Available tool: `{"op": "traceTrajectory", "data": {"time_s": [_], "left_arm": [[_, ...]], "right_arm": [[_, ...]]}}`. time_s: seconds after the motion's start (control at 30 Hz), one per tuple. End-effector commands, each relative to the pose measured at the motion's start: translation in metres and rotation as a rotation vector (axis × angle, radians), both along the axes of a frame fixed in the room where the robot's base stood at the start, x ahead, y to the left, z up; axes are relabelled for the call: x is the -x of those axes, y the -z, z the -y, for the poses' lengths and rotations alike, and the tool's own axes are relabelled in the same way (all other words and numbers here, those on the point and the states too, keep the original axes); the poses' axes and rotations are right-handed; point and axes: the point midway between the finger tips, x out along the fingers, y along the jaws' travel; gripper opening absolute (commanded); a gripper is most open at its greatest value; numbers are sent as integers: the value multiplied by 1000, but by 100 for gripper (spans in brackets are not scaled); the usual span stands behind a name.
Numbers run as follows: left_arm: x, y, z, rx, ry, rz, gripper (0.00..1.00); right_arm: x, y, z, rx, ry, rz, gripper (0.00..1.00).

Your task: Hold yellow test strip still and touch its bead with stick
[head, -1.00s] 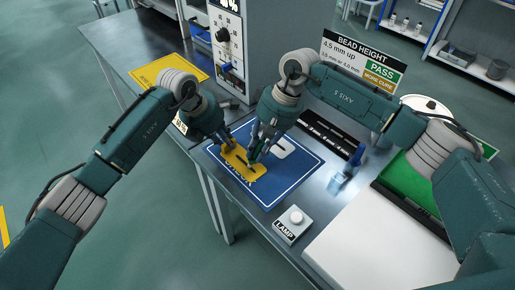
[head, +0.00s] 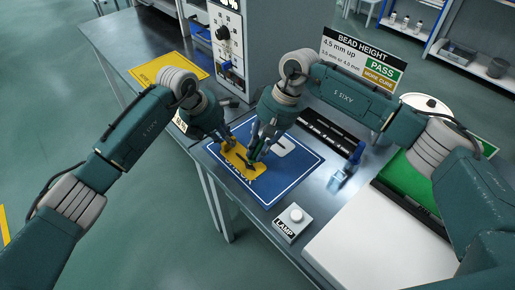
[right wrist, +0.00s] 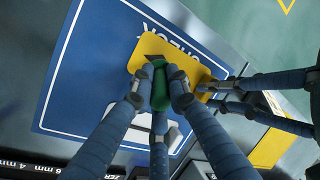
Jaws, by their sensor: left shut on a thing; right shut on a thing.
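The yellow test strip (head: 234,162) lies on the blue CHECK mat (head: 283,178). My left gripper (head: 229,144) is shut on its far-left end; its fingers also show at the right in the right wrist view (right wrist: 207,90). My right gripper (head: 255,151) is shut on the stick, whose green part (right wrist: 160,88) shows between its fingers in the right wrist view. The stick is over the yellow strip (right wrist: 150,48). The bead is hidden, and I cannot tell whether the stick touches it.
A white piece (head: 284,147) lies on the mat beside my right gripper. The LAMP button box (head: 293,222) stands at the mat's near right. A dark gauge bar (head: 325,130) and a blue-and-clear item (head: 355,155) are to the right. A grey cabinet (head: 229,50) stands behind.

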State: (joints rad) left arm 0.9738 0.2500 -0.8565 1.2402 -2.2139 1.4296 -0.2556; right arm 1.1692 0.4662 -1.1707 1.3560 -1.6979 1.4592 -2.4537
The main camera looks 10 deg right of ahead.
Motion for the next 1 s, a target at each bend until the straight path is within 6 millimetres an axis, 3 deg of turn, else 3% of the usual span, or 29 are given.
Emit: {"op": "traceTrajectory", "data": {"time_s": [0.43,1.0], "left_arm": [[0,-1,1,2,1,1,0],[0,-1,1,1,1,1,0]], "right_arm": [[1,1,1,4,1,-3,0],[0,-46,1,1,1,-1,0]]}}
